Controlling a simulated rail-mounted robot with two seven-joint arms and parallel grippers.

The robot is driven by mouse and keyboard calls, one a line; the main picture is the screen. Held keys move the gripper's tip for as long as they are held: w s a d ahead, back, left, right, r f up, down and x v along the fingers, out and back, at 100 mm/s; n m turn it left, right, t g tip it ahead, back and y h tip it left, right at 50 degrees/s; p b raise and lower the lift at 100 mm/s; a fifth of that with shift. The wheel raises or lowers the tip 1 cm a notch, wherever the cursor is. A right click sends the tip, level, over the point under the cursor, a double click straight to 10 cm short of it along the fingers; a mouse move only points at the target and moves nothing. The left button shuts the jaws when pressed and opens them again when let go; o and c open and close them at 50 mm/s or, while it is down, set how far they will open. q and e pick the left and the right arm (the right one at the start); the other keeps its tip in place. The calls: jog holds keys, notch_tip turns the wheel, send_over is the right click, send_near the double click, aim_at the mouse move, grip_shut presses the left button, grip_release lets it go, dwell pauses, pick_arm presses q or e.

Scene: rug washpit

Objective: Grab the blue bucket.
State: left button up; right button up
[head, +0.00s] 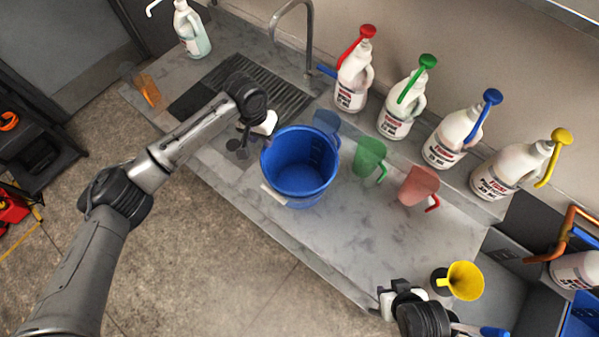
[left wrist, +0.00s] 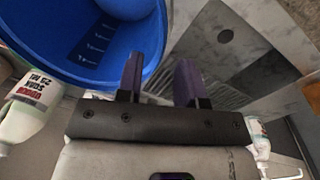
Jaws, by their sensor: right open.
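The blue bucket (head: 300,165) stands upright and empty on the grey counter, near its front edge. Markings show on its inner wall in the left wrist view (left wrist: 95,45). My left gripper (head: 268,137) is at the bucket's upper left rim. In the left wrist view its two dark fingers (left wrist: 158,70) are apart. One finger overlaps the bucket's inside and the other lies outside the rim; I cannot tell if either touches. My right gripper (head: 385,302) is open and empty at the counter's front edge, left of a yellow funnel (head: 465,281).
Translucent blue (head: 327,122), green (head: 369,158) and red (head: 418,186) jugs stand right of the bucket. Several white pump bottles (head: 353,85) line the wall behind. A faucet (head: 308,40) rises above a dark drain grate (head: 240,83). Counter is clear in front of the red jug.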

aim_at(269, 156)
pick_arm(q)
jog(key=shift+s+d+f+p, duration=0.1)
jog(key=shift+d+f+p, duration=0.1)
jog(key=shift+f, duration=1.1)
jog(key=shift+s+d+f+p, duration=0.1)
jog(key=shift+f+p, duration=0.1)
jog(key=shift+f, duration=1.15)
jog(key=shift+d+f+p, duration=0.15)
jog(key=shift+f+p, duration=0.05)
jog(key=shift+f, duration=1.1)
jog(key=shift+c, duration=0.5)
grip_shut()
jog(key=shift+r, duration=0.1)
